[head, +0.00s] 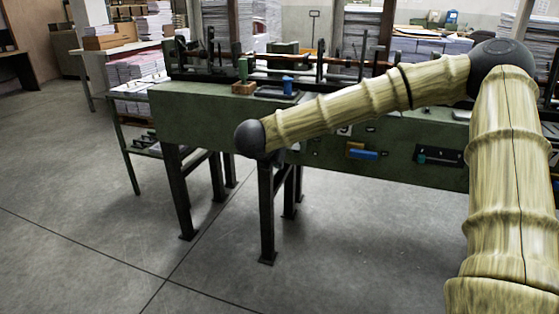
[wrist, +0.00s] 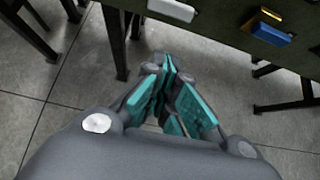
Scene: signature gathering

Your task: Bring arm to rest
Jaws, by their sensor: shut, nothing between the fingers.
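My gripper (wrist: 168,72) shows in the wrist view with its teal-padded fingers together at the tips and nothing between them. It points down over the grey floor, close to the green machine's front edge and legs. In the head view my arm, with a bamboo-like surface, comes up from the lower right, bends at a dark joint and reaches left across the front of the machine. The gripper itself does not show in the head view.
A long green machine (head: 200,116) on dark legs stands in front of my arm. Paper stacks (head: 138,68) lie on a table at its left. The grey floor (head: 90,210) at the left and front is clear. A blue-and-yellow part (wrist: 268,28) is on the machine's side.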

